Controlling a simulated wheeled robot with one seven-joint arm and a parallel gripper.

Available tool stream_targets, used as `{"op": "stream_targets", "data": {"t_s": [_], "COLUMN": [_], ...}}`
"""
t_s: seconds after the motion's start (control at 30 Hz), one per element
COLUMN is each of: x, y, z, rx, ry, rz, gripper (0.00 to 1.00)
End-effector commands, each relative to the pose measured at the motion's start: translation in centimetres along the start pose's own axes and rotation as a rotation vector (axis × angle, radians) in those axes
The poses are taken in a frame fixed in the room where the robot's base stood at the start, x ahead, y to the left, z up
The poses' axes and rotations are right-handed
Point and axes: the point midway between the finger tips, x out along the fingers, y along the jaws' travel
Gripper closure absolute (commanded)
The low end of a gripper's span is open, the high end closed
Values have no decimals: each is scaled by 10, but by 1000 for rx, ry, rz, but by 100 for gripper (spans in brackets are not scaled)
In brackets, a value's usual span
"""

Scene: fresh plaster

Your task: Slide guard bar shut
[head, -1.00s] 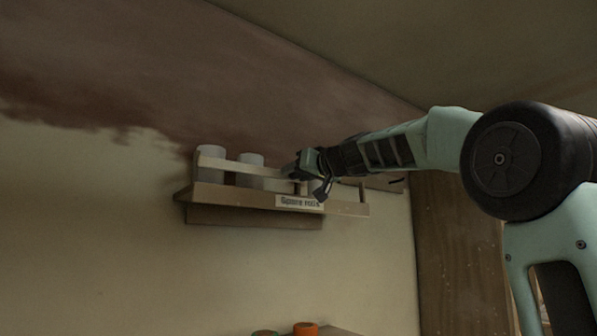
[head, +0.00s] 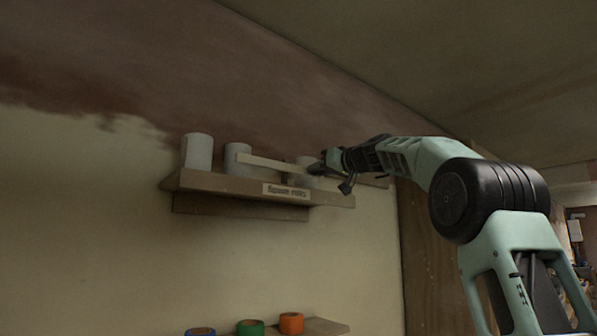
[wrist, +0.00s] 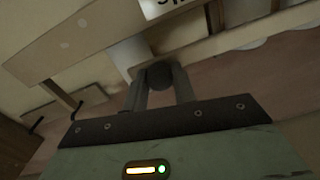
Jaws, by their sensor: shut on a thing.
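The guard bar (head: 275,164) is a pale flat strip along the front of a wooden wall shelf (head: 335,198). Its left end lies at the second white roll (head: 237,150), and the leftmost white roll (head: 198,152) stands uncovered. A third white roll (head: 305,170) is partly hidden behind the bar and gripper. My gripper (head: 320,167) is at the bar's right part. In the wrist view my gripper (wrist: 161,86) is shut on a dark round knob (wrist: 159,74) on the bar (wrist: 235,38).
A label reading "Spare rolls" (head: 286,191) is on the shelf front. Below, blue (head: 200,331), green (head: 250,327) and orange (head: 291,323) rolls sit by a lower shelf (head: 325,327). A wooden post (head: 430,265) stands at the right. The wall between the shelves is clear.

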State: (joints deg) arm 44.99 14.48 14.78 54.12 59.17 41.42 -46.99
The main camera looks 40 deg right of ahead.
Motion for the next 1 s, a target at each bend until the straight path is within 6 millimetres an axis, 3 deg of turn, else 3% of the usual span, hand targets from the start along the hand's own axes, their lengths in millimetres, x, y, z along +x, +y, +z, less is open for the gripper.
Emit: {"op": "stream_targets", "data": {"t_s": [0.03,0.2,0.43,0.63,1.0], "x": [0,-3,-4,-5,-6], "y": [21,71,120,142,150], "z": [-4,-15,-23,-25,-25], "rx": [2,4,4,2,1], "ry": [1,-1,0,0,3], "rz": [5,3,1,-1,3], "gripper": [100,100,100,100,100]}}
